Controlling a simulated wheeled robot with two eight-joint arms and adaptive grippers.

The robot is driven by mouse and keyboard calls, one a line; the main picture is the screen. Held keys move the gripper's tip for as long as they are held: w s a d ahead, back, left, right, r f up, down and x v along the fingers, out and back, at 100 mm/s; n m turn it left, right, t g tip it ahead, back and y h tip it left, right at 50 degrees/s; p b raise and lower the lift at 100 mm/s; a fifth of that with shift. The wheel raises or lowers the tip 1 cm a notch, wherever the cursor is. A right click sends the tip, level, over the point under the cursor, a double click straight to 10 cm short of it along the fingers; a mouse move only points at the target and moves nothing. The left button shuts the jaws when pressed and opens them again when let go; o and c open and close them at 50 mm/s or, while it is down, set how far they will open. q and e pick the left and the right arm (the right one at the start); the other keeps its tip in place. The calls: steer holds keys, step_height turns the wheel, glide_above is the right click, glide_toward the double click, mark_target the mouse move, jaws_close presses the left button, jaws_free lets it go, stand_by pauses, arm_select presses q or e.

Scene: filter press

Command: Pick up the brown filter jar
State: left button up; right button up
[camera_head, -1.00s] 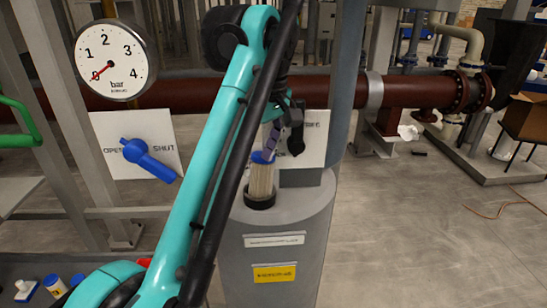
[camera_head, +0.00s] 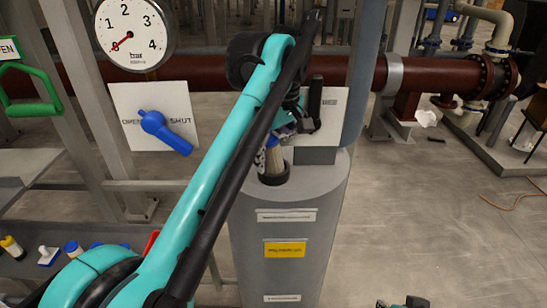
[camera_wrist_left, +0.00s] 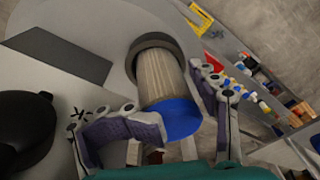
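A light-brown pleated filter with a blue end (camera_wrist_left: 168,118) stands in the round dark-rimmed opening on top of the grey housing (camera_head: 290,225). In the head view the filter (camera_head: 277,163) shows partly behind my left arm. My left gripper (camera_wrist_left: 165,92) has its purple-padded fingers on either side of the filter near its blue end. The fingers are apart; I see no clear grip on the filter. In the head view the left gripper (camera_head: 273,150) is partly hidden by its own arm. A dark part at the bottom edge (camera_head: 402,301) may be my right gripper, mostly cut off.
A blue valve handle (camera_head: 164,132) on an open/shut plate and a pressure gauge (camera_head: 127,34) near zero stand left. A brown pipe (camera_head: 435,75) runs behind. A shelf with small bottles (camera_head: 14,247) is at lower left. The floor at right is mostly clear.

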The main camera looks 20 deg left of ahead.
mark_target(274, 136)
arm_select(q)
steer(key=shift+w+a+f, duration=0.15)
steer(key=shift+w, duration=0.15)
steer(key=c, duration=1.3)
steer(key=shift+s+a, duration=0.1)
steer(key=shift+s, duration=0.15)
jaws_close()
steer(key=shift+w, duration=0.1)
steer(key=shift+w+r, duration=0.1)
steer(key=shift+r, duration=0.4)
steer(key=r, duration=0.3)
steer(key=shift+d+r, duration=0.2)
steer(key=shift+r, duration=0.05)
steer(key=s+d+r, duration=0.5)
steer(key=d+r, duration=0.1)
steer(key=d, duration=0.4)
steer(key=shift+s+r+p, duration=0.25)
steer(key=shift+s+p, duration=0.05)
steer(key=shift+s, duration=0.05)
